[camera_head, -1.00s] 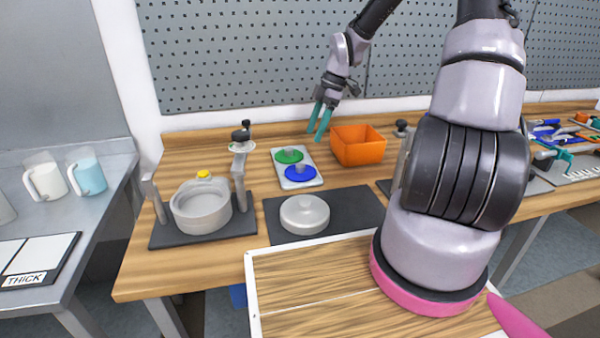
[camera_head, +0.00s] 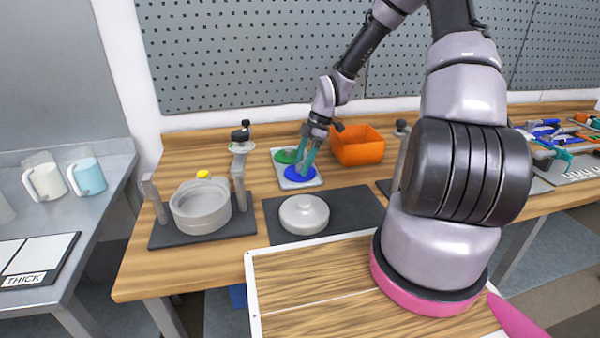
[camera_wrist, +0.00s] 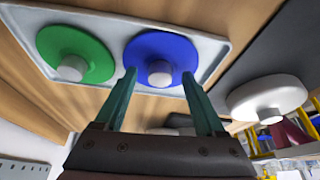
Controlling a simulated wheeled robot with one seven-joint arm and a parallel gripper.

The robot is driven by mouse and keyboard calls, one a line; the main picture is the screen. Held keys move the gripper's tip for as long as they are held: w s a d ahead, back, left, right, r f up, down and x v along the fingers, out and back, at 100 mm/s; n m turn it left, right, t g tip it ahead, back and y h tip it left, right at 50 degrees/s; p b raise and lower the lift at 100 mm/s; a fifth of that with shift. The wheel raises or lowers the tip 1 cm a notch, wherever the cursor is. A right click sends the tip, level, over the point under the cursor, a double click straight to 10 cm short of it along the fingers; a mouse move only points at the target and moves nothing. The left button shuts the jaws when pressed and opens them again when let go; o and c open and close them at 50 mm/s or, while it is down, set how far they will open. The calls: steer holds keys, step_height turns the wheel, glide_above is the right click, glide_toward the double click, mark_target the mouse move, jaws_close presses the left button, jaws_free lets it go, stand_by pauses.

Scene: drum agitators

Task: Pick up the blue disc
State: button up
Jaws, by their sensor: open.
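The blue disc (camera_head: 299,174) lies on a white tray (camera_head: 285,184) on the wooden bench. In the wrist view the blue disc (camera_wrist: 161,56) shows a pale round knob at its middle. My gripper (camera_head: 303,168) is open, with its teal fingers pointing down at the disc. In the wrist view my gripper (camera_wrist: 158,76) has its two fingertips on either side of the knob, apart from each other. I cannot tell whether the tips touch the disc. The green disc (camera_wrist: 76,54), also with a knob, lies beside the blue one on the tray.
An orange bin (camera_head: 357,148) stands just right of the tray. A grey round lid (camera_head: 304,214) lies on a dark mat in front. A grey bowl on a stand (camera_head: 201,206) is at the left. The pegboard (camera_head: 240,60) rises behind the bench.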

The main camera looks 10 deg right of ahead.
jaws_close()
